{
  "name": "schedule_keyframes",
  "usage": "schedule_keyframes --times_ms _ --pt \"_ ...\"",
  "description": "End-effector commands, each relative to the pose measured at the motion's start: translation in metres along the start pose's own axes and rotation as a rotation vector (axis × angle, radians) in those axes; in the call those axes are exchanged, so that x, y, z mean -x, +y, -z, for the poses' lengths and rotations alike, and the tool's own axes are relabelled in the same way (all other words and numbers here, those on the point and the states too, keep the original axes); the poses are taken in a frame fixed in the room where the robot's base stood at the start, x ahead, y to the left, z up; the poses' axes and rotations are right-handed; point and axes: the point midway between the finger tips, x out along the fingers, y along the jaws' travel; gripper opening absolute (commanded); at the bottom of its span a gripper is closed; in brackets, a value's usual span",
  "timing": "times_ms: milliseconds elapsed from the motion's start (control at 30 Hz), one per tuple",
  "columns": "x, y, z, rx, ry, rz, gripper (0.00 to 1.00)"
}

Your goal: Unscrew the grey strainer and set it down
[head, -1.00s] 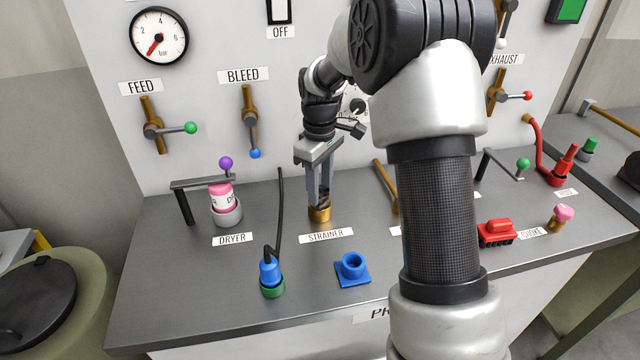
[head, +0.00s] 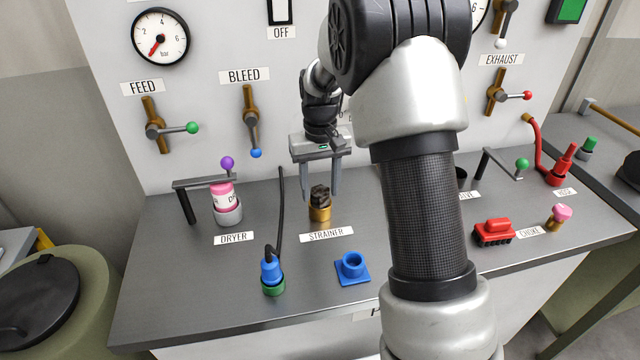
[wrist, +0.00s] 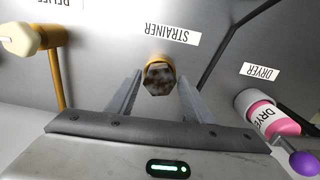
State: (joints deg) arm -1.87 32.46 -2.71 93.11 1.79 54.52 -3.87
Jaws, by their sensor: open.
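The strainer (head: 320,194) is a dark grey-brown faceted piece standing upright in a brass-coloured socket (head: 320,213) behind the STRAINER label. It also shows in the wrist view (wrist: 159,79), between my fingertips and slightly beyond them. My gripper (head: 319,192) points down over the strainer with its fingers spread, one to each side. In the wrist view the open fingers (wrist: 160,88) flank the strainer with gaps and do not grip it. The lower part of the strainer is hidden inside the socket.
A pink dryer cartridge (head: 222,195) sits in a grey cup at left under a bar with a purple knob (head: 227,163). In front are a blue plug (head: 270,270) with a black cable and a blue socket (head: 352,268). The bench front (head: 200,305) is clear.

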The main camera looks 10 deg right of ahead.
Motion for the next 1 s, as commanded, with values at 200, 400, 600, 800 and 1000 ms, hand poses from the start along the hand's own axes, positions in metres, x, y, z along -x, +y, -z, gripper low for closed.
schedule_keyframes --times_ms 200,400,600,800,1000 --pt "0.0031 -0.0006 0.0001 -0.431 0.000 -0.001 0.47" --pt "0.0041 -0.0002 0.0000 -0.835 0.001 -0.002 0.47" --pt "0.0037 -0.0004 -0.0003 -1.196 0.000 -0.002 0.47" --pt "0.0006 -0.0003 -0.0001 -1.362 0.000 0.000 0.47" --pt "-0.0001 0.0000 0.0001 -1.369 0.001 0.001 0.47"
